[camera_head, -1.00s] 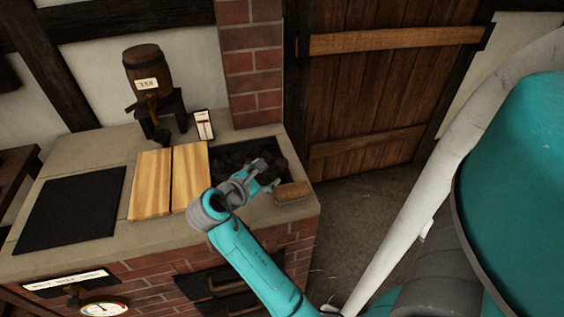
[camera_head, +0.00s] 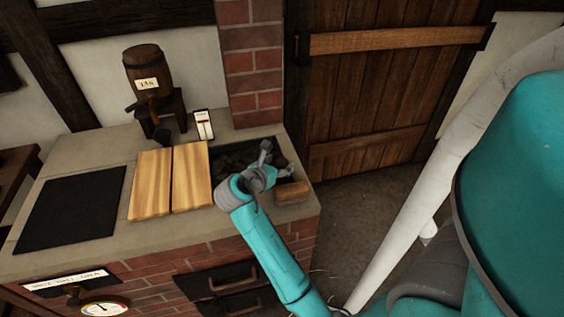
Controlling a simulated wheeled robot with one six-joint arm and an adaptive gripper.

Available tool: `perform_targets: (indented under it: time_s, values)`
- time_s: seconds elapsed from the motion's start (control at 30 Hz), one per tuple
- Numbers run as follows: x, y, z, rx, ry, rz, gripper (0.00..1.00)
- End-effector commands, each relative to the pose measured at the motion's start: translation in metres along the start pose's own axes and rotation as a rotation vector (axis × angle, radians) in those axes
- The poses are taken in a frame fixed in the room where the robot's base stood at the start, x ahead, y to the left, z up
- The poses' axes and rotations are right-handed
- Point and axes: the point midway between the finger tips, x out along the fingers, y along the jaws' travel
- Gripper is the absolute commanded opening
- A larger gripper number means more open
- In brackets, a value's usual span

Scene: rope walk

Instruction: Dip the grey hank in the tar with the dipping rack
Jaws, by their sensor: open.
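My gripper (camera_head: 271,164) is open over the right end of the brick bench, above a dark recess (camera_head: 228,158) holding dark lumps. A small wooden block (camera_head: 292,191) lies on the bench rim just beside the gripper; I cannot tell if they touch. A wooden barrel (camera_head: 142,66) with a label that seems to read TAR stands on a dark stand at the back of the bench. I cannot make out a grey hank or a dipping rack in this view.
Two pale wooden boards (camera_head: 171,180) lie side by side left of the gripper. A black plate (camera_head: 70,208) is further left. A small white gauge card (camera_head: 203,124) stands behind the boards. A brick pillar (camera_head: 251,67) rises behind the recess. A plank door (camera_head: 375,95) is at the back.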

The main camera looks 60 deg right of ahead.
Motion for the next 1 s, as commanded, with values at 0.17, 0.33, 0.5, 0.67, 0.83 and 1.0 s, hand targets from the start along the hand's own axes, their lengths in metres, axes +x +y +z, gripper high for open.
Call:
perform_targets:
  time_s: [0.17, 0.33, 0.5, 0.67, 0.83, 1.0]
  values:
    - [0.018, 0.0, 0.0, 0.0, 0.0, -0.002, 0.68]
    - [0.023, 0.0, 0.0, 0.0, 0.0, 0.0, 0.68]
    - [0.023, 0.0, 0.0, 0.0, 0.0, 0.0, 0.68]
    - [0.023, 0.0, 0.0, 0.0, 0.0, 0.0, 0.4]
    - [0.023, 0.0, 0.0, 0.0, 0.0, 0.0, 0.0]
    - [0.022, 0.0, 0.003, 0.001, -0.001, 0.0, 0.0]
